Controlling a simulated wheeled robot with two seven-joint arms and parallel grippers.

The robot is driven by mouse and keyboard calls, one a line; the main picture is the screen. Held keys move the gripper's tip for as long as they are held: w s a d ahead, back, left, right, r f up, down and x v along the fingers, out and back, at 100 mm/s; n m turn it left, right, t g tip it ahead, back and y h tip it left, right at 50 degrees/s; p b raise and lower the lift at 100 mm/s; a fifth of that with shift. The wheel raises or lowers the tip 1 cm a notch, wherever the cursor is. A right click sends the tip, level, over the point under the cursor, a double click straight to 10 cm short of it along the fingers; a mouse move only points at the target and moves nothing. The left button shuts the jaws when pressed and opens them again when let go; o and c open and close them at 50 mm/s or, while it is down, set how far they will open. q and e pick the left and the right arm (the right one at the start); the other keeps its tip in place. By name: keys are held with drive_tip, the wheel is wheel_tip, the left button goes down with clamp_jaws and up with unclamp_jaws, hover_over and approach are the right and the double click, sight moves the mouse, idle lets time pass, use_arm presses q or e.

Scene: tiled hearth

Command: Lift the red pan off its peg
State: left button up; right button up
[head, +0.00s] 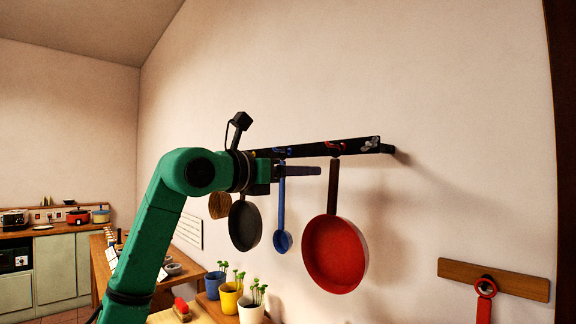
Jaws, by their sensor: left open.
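The red pan (335,254) hangs by its dark handle from a peg on the dark wall rail (310,147), with its red face toward me. My left gripper (318,171) comes in from the left just under the rail, with its fingers pointing right toward the pan's handle. It is open, and its tips end a little left of the handle in the picture. I cannot tell the gap in depth. My right gripper is out of view.
A dark pan (245,226) and a blue ladle (283,240) hang left of the red pan. Plants in blue, yellow and white pots (251,311) stand below. At the right, a red item (485,290) hangs from a wooden board (520,285).

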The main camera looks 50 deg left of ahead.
sight(333, 170)
use_arm(q)
drive_tip(key=w+p, duration=0.2)
drive_tip(key=w, duration=0.1)
drive_tip(key=w+p, duration=0.3)
drive_tip(key=w, duration=0.1)
drive_tip(key=w+a+p, duration=0.1)
drive_tip(key=w+p, duration=0.1)
drive_tip(key=w, duration=0.2)
drive_tip(key=shift+w+a+r, duration=0.1)
drive_tip(key=shift+w+r, duration=0.05)
drive_tip(key=shift+r, duration=0.1)
drive_tip(key=shift+w+f, duration=0.25)
drive_tip(key=shift+w, duration=0.2)
drive_tip(key=shift+s, duration=0.1)
drive_tip(key=shift+c, duration=0.3)
clamp_jaws()
drive_tip(key=shift+r, duration=0.1)
